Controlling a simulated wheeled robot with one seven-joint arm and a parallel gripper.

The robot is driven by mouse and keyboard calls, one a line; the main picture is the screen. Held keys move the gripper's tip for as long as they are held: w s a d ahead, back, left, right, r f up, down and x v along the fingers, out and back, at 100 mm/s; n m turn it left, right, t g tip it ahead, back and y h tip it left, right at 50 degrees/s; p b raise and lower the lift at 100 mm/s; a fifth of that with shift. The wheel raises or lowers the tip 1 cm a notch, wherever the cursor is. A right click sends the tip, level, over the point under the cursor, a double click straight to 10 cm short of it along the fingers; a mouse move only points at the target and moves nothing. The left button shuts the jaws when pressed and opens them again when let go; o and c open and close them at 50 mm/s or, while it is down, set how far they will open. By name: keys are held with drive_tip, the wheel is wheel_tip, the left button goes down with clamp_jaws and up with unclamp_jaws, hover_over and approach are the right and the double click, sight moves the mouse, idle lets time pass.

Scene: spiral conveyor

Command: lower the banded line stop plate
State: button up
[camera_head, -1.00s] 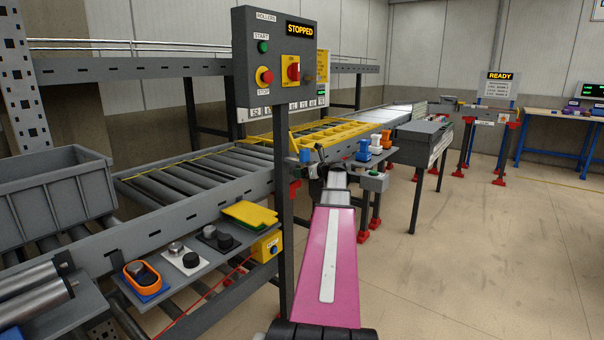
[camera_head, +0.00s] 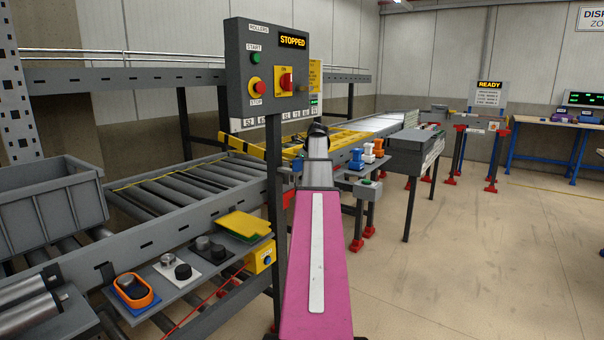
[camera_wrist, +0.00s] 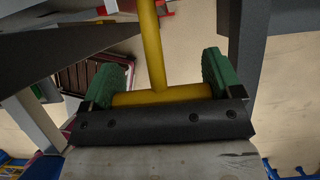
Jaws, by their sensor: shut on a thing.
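In the wrist view my gripper (camera_wrist: 161,82), with green finger pads, is shut on the crossbar of a yellow T-shaped handle (camera_wrist: 165,98). The handle's yellow stem (camera_wrist: 152,45) runs away from the fingers. In the head view a yellow bar with dark bands (camera_head: 242,146) lies across the roller line behind the post; I take it for the banded stop plate. Its right part is hidden by the post and my arm. My gripper's fingers are hidden in the head view behind my dark wrist (camera_head: 318,130). I cannot see how the handle joins the plate.
A control panel (camera_head: 268,75) reading STOPPED stands on a post close left of my arm. The roller conveyor (camera_head: 180,190) runs behind it, with a grey bin (camera_head: 50,205) at left. A grey box stand (camera_head: 418,150) stands to the right. Open floor lies at right.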

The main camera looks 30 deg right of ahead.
drive_tip(key=shift+w+r+g+h, duration=0.1)
drive_tip(key=shift+r+g+h, duration=0.2)
drive_tip(key=shift+r+g, duration=0.45)
drive_tip(key=o, duration=1.1)
drive_tip(key=v, duration=0.7)
drive_tip(key=shift+r, duration=0.3)
